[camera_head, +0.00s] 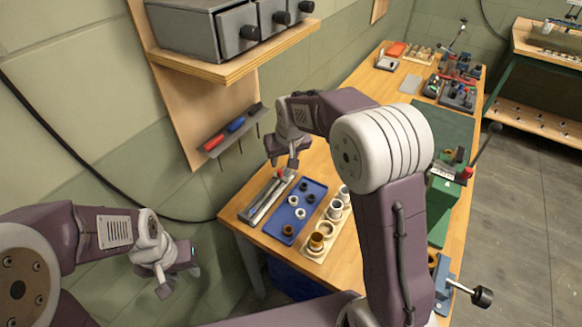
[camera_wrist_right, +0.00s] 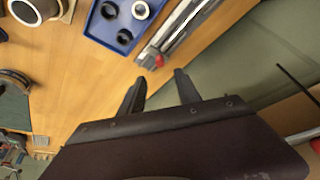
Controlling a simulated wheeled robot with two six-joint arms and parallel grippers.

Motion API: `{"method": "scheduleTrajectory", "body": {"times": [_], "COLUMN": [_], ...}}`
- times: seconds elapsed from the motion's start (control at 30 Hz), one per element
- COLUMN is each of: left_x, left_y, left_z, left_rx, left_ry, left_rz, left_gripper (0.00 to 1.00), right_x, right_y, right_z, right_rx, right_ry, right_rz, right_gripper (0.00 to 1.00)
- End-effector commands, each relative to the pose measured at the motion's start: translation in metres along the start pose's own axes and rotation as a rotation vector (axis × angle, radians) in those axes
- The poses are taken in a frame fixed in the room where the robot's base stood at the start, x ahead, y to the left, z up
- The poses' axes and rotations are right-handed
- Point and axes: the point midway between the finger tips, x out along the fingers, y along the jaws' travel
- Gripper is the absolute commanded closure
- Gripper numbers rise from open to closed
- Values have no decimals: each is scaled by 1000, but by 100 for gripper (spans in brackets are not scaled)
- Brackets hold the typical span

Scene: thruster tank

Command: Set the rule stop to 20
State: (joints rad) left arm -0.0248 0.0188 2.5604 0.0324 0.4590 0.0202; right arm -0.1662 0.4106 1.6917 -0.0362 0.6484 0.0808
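The metal rule (camera_head: 262,203) lies along the left edge of the bench, beside the blue tray. It also shows in the right wrist view (camera_wrist_right: 190,28), running diagonally at the top. A small red stop (camera_wrist_right: 157,62) sits at the rule's end nearer my right gripper. Numbers on the rule are too small to read. My right gripper (camera_wrist_right: 159,77) is open and empty, its two fingers apart, just short of the red stop; in the head view it hangs over the rule's far end. My left gripper (camera_head: 178,280) is off the bench at the lower left, with nothing visible in it.
The blue tray (camera_head: 279,228) holds several dark and white rings. A wooden block with cups (camera_head: 316,255) stands right of it. A shelf with drawers (camera_head: 239,69) and a tool rack (camera_head: 233,132) hang on the wall above. A green machine (camera_head: 443,198) stands farther right.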

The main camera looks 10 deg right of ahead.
Motion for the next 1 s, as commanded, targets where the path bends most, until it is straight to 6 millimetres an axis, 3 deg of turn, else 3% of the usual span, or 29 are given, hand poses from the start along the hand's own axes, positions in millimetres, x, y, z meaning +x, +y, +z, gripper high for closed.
{"method": "scheduleTrajectory", "body": {"times": [0.13,0.5,0.83,0.87,1.0], "left_x": [0,-1,-1,-1,-1], "left_y": [0,0,0,0,0], "left_z": [0,0,0,0,0], "left_rx": [0,0,0,0,0], "left_ry": [0,1,1,1,1], "left_rz": [0,0,0,0,0], "left_gripper": [64,64,64,64,64], "right_x": [14,82,90,90,90], "right_y": [1,1,1,1,1], "right_z": [1,1,0,0,0], "right_rx": [1,2,2,2,2], "right_ry": [-3,-2,1,1,1], "right_rz": [1,1,0,0,0], "right_gripper": [61,61,61,63,100]}}
